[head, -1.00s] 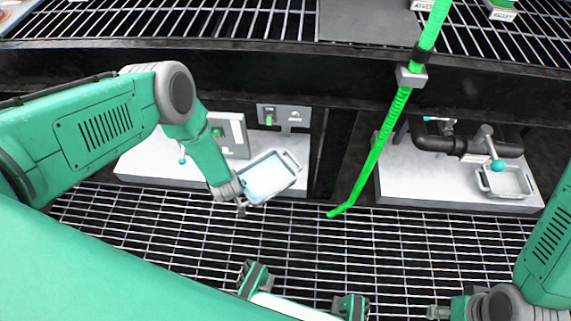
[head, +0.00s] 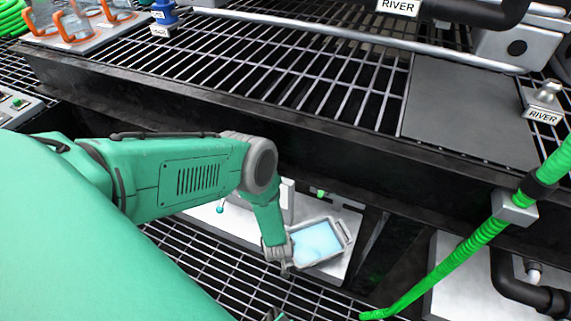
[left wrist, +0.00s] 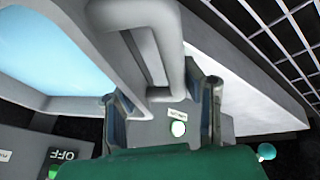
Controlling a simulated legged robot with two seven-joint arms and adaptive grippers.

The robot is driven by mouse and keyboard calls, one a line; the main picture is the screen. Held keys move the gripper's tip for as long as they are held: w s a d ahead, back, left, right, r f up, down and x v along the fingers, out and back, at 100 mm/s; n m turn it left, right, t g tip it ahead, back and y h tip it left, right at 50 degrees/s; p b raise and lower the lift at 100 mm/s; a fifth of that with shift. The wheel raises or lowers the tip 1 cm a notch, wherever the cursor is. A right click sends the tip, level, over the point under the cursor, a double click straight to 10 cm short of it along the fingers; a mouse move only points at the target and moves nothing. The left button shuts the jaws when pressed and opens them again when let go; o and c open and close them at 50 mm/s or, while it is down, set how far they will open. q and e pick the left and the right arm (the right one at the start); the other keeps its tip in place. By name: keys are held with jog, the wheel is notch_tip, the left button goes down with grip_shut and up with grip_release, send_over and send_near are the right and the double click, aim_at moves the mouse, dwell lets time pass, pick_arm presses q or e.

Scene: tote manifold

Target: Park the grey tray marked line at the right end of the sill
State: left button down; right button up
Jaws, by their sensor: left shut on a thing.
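A grey tray (head: 320,261) holding pale blue liquid hangs at lower middle in the head view. My left gripper (head: 284,267) is at its left end. In the left wrist view the gripper (left wrist: 164,110) is shut on the tray's grey loop handle (left wrist: 160,45); the tray's wall (left wrist: 105,50) and blue contents fill the left. A small label near the handle is too small to read. The tray looks roughly level, in front of a white ledge (head: 208,212); whether it touches it, I cannot tell. Which surface is the sill is unclear.
A bright green hose (head: 470,255) runs down at the right, its lower end near the tray. A dark beam (head: 340,165) crosses above. A second white ledge (head: 450,285) with black pipe (head: 515,285) is at lower right. Slatted grating (head: 215,260) lies below.

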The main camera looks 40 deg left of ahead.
pick_arm(q)
jog(key=f+b, duration=0.2)
jog(key=f, duration=0.1)
jog(key=shift+w+d+f, duration=0.1)
jog(key=shift+d+f, duration=0.15)
jog(key=shift+d, duration=0.1)
jog(key=shift+a, duration=0.25)
jog(key=c, duration=1)
grip_release()
jog(key=shift+r, duration=0.1)
jog(key=p+v, duration=0.9)
jog(key=v, duration=0.1)
jog(key=shift+r, duration=0.2)
jog(key=shift+s+d+r+p, duration=0.4)
jog(key=shift+r+p, duration=0.25)
jog(key=shift+p, duration=0.25)
